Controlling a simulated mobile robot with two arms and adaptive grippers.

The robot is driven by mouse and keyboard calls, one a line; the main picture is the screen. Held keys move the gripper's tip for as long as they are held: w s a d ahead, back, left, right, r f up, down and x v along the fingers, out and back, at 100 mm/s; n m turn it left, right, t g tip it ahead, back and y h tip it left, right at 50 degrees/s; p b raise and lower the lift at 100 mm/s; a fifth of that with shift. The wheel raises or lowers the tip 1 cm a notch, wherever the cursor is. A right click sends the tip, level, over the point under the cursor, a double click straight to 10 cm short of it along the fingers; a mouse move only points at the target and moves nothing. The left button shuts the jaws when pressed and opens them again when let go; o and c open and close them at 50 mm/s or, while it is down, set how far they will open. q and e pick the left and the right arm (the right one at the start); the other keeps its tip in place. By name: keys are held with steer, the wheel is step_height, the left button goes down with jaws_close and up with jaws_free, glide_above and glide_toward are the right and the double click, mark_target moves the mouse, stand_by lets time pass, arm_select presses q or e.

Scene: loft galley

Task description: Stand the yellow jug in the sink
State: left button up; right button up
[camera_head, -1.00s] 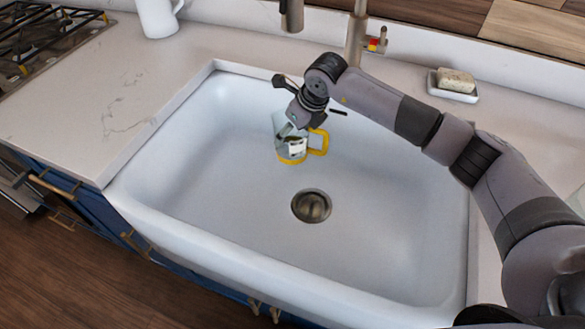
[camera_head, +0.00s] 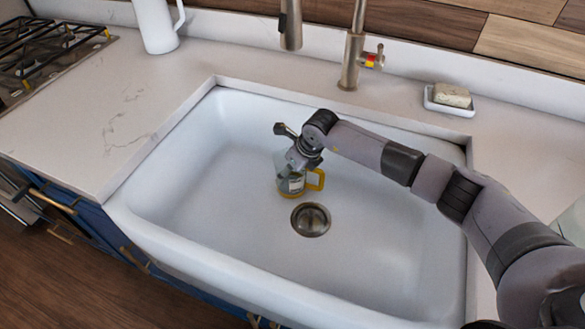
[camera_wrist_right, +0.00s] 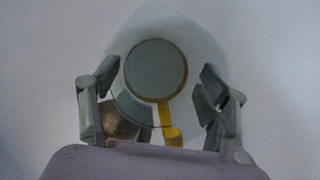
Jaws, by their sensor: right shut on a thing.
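The yellow jug (camera_head: 291,187) is a clear jug with a yellow base and yellow handle. It is upright inside the white sink (camera_head: 190,185), just behind the drain. My right gripper (camera_head: 298,164) reaches down from above and is shut on the jug's upper part. In the right wrist view the jug (camera_wrist_right: 156,68) lies between the two fingers (camera_wrist_right: 160,100), seen from above with its handle towards the wrist. I cannot tell whether its base touches the sink floor. My left gripper is not in view.
The drain (camera_head: 310,219) is in front of the jug. The tap (camera_head: 352,50) rises behind the sink. A soap dish (camera_head: 450,105) sits at the back right and a white pitcher (camera_head: 157,25) at the back left. The sink's left side is clear.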

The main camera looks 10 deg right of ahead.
steer(key=o, duration=1.2)
steer(key=shift+r, duration=0.1)
steer(key=v, duration=1.2)
